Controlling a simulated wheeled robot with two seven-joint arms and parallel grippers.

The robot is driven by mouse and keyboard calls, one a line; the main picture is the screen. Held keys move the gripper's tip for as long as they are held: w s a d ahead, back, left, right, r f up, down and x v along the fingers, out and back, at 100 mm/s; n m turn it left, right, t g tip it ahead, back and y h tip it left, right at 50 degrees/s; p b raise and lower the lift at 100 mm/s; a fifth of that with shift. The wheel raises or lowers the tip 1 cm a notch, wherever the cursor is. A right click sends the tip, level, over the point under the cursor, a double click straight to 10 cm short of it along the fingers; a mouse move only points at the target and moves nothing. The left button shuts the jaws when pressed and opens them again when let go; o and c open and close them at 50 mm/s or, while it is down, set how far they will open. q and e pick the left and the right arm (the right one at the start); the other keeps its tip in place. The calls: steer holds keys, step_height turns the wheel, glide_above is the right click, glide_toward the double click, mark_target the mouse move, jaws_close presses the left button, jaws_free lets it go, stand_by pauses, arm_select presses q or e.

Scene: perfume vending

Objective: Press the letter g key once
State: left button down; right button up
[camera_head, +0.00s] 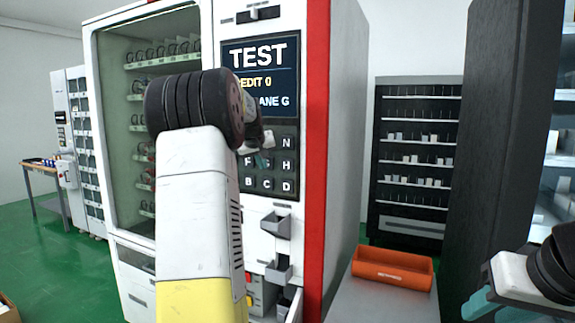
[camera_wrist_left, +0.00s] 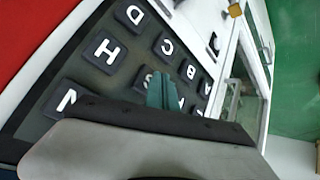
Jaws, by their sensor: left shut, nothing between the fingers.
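The vending machine's keypad (camera_head: 287,149) sits below a screen (camera_head: 262,65) showing TEST, a credit line ending in 0 and a line ending in "ANE G". My left gripper (camera_head: 262,161) is shut and empty, its teal tip at the keypad between the F key (camera_head: 248,162) and the H key (camera_head: 287,165). Contact cannot be told. My right gripper (camera_head: 492,303) is partly cut off at bottom right.
The C key (camera_wrist_left: 165,46) and D key (camera_wrist_left: 133,13) lie close to the left fingers. Small trays (camera_head: 276,224) jut out below the keypad. An orange bin (camera_head: 392,268) sits on a grey surface to the right. Dark shelves (camera_head: 417,145) stand behind.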

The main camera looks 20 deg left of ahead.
arm_select(q)
steer(key=shift+w, duration=0.45)
stand_by(0.3)
steer(key=shift+s, duration=0.9)
steer(key=shift+s, duration=0.1)
steer(key=shift+s+a, duration=0.15)
steer(key=shift+s, duration=1.05)
steer(key=shift+s+a, duration=0.1)
steer(key=shift+s, duration=1.1)
stand_by(1.3)
